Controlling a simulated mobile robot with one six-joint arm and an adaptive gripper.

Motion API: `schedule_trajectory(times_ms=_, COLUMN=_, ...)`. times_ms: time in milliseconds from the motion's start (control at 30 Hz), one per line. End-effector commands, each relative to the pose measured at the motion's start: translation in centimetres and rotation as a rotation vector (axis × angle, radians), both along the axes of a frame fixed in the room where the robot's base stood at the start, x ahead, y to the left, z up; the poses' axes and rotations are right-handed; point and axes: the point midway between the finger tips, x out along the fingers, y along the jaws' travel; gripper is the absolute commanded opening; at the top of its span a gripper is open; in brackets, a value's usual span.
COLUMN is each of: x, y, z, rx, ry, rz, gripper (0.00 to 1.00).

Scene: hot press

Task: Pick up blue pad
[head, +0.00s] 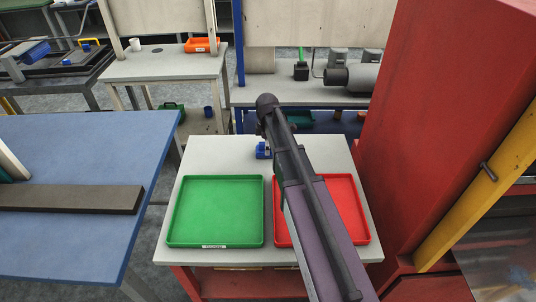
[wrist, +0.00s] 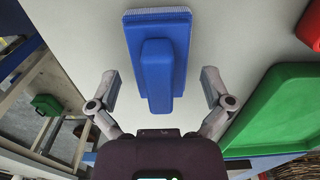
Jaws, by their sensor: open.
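The blue pad (wrist: 158,50) lies on the light table top (head: 222,150), with a raised block handle along its middle and a pale bristly edge at its far end. In the head view the blue pad (head: 262,151) shows as a small patch, partly hidden by my arm. My gripper (wrist: 160,90) is open in the wrist view, one finger on each side of the handle with gaps on both sides. The fingers do not touch the pad. Whether they are level with the handle or above it is hard to tell.
A green tray (head: 215,212) and a red tray (head: 348,205) stand on the near part of the table. A large red cabinet (head: 425,100) rises close on the right. A blue table (head: 80,240) with a dark bar is on the left.

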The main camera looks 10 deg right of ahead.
Motion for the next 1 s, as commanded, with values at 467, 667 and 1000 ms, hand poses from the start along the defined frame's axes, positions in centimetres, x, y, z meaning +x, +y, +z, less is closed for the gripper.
schedule_trajectory(times_ms=467, x=0.0, y=0.0, z=-1.8, rx=0.0, ry=0.0, rz=0.0, gripper=1.0)
schedule_trajectory(times_ms=667, x=0.0, y=0.0, z=-1.8, rx=0.0, ry=0.0, rz=0.0, gripper=1.0)
schedule_trajectory(times_ms=1000, x=0.0, y=0.0, z=-1.8, rx=0.0, ry=0.0, rz=-0.001, gripper=0.79)
